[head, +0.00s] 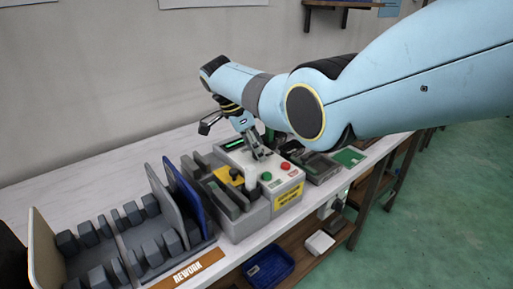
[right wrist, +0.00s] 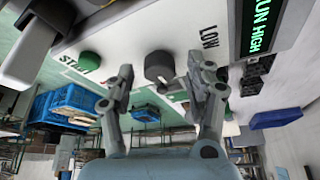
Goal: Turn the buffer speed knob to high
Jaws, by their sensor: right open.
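The dark round speed knob (right wrist: 159,67) is on the light panel in the right wrist view, beside the printed word LOW. My right gripper (right wrist: 162,78) is open, its two fingers on either side of the knob in the picture; I cannot tell whether they touch it. A green-lit display (right wrist: 262,25) shows text that includes HIGH. In the head view my right gripper (head: 256,146) is over the grey machine (head: 257,215) and hides the knob. The way the knob points is unclear. My left gripper is not in view.
A green START button (right wrist: 88,63) is near the knob; a red button (head: 285,166) is also on the machine. A black-topped lever (head: 236,174) stands close by. The rework tray (head: 118,240) is to the left, and a blue bin (head: 268,268) is below the bench.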

